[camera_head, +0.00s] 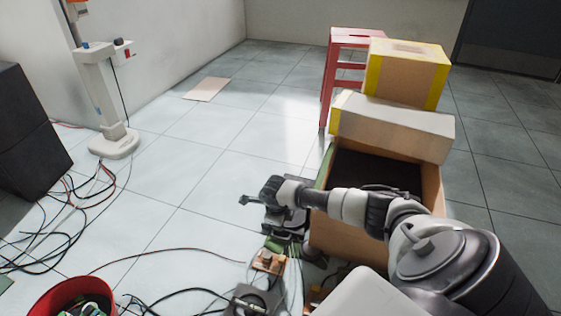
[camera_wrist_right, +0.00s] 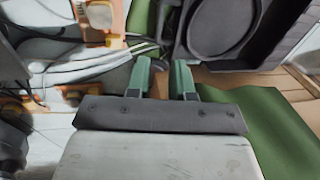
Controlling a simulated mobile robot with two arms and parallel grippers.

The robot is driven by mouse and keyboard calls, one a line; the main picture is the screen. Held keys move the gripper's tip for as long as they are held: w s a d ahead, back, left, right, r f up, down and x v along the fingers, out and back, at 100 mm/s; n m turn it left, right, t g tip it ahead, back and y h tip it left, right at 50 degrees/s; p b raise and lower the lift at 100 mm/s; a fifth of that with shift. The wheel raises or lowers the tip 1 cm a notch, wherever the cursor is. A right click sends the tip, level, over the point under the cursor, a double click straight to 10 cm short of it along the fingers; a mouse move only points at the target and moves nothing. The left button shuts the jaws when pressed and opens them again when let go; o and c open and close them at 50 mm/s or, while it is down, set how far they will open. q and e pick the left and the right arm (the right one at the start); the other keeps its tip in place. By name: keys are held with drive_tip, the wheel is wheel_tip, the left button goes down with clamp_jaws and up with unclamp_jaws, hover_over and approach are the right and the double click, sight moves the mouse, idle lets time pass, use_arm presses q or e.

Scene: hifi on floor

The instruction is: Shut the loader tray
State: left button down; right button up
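A dark tray with a round recess (camera_wrist_right: 212,28), which looks like the loader tray, shows at the top of the right wrist view. It is cut off by the top edge, so I cannot tell how far out it stands. My right gripper (camera_wrist_right: 161,80) has two green fingertips with a narrow gap between them and nothing clearly held. The fingertips appear just below and left of the tray; contact is not clear. In the head view my right arm reaches in from the right over the dark equipment on the floor and hides much of it. My left gripper is not in view.
An open cardboard box (camera_head: 432,190) stands beside my right arm, with more boxes and a red stool (camera_head: 328,80) behind. Loose cables (camera_head: 40,235), a small circuit board (camera_head: 268,262) and a red bucket (camera_head: 50,298) lie left.

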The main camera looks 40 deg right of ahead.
sight(281, 238)
drive_tip(key=f+b, duration=0.2)
drive_tip(key=f, duration=0.1)
drive_tip(key=d+f+b, duration=0.1)
drive_tip(key=f+b, duration=0.2)
drive_tip(key=w+f+b, duration=0.1)
drive_tip(key=f+b, duration=0.1)
drive_tip(key=f, duration=0.2)
drive_tip(key=shift+d+f, duration=0.1)
drive_tip(key=shift+d, duration=0.15)
clamp_jaws()
